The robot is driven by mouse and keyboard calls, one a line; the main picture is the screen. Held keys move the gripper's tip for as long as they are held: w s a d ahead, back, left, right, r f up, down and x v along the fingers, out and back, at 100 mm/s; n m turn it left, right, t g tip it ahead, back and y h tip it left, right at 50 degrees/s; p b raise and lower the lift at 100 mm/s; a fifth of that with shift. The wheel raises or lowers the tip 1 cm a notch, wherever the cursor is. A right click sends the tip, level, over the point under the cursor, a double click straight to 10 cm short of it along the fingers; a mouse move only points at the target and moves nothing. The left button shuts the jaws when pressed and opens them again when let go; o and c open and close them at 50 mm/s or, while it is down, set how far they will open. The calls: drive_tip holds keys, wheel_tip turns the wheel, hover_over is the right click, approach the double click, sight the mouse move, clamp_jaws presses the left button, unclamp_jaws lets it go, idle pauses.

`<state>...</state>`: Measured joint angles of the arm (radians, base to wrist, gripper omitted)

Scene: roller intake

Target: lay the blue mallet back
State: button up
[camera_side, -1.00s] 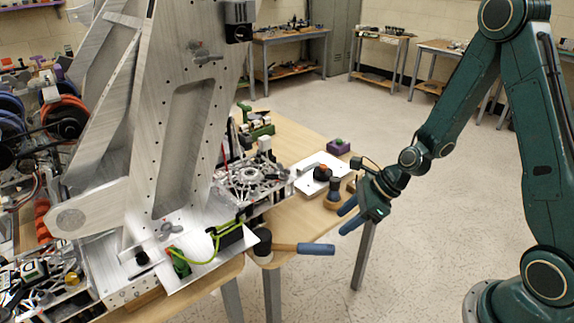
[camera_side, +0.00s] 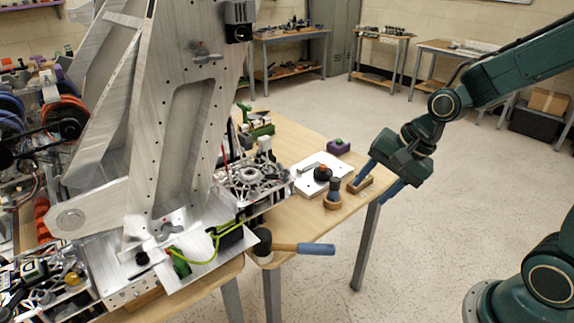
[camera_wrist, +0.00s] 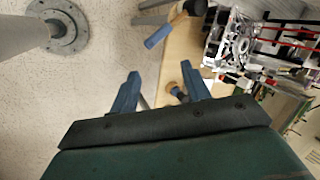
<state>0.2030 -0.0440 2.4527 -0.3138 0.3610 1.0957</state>
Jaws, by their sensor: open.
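The blue mallet has a black head (camera_side: 262,242), a wooden shaft and a blue handle (camera_side: 317,249). It lies at the near edge of the wooden table, its handle sticking out past the edge over the floor. In the wrist view, the blue handle (camera_wrist: 158,37) shows at the top, with the head partly at the frame's edge. My gripper (camera_side: 377,185) is open and empty, its blue fingers pointing down at the table's right edge, apart from the mallet and to its upper right. The fingers (camera_wrist: 162,80) are spread in the wrist view.
A dark-handled tool in a round wooden holder (camera_side: 332,203) and a wooden block (camera_side: 365,184) stand by the table edge near my fingers. Behind are a white plate (camera_side: 306,186) and a purple block (camera_side: 339,147). A large metal machine (camera_side: 140,140) fills the left.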

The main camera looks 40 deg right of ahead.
drive_tip(key=s+d+r+n+t+h, duration=0.1)
drive_tip(key=s+r+n+h, duration=0.1)
drive_tip(key=s+r+n, duration=0.8)
drive_tip(key=s+n, duration=0.3)
drive_tip(key=s, duration=0.1)
drive_tip(key=shift+d+r+h, duration=0.15)
drive_tip(key=shift+r+h, duration=0.15)
drive_tip(key=shift+r, duration=0.05)
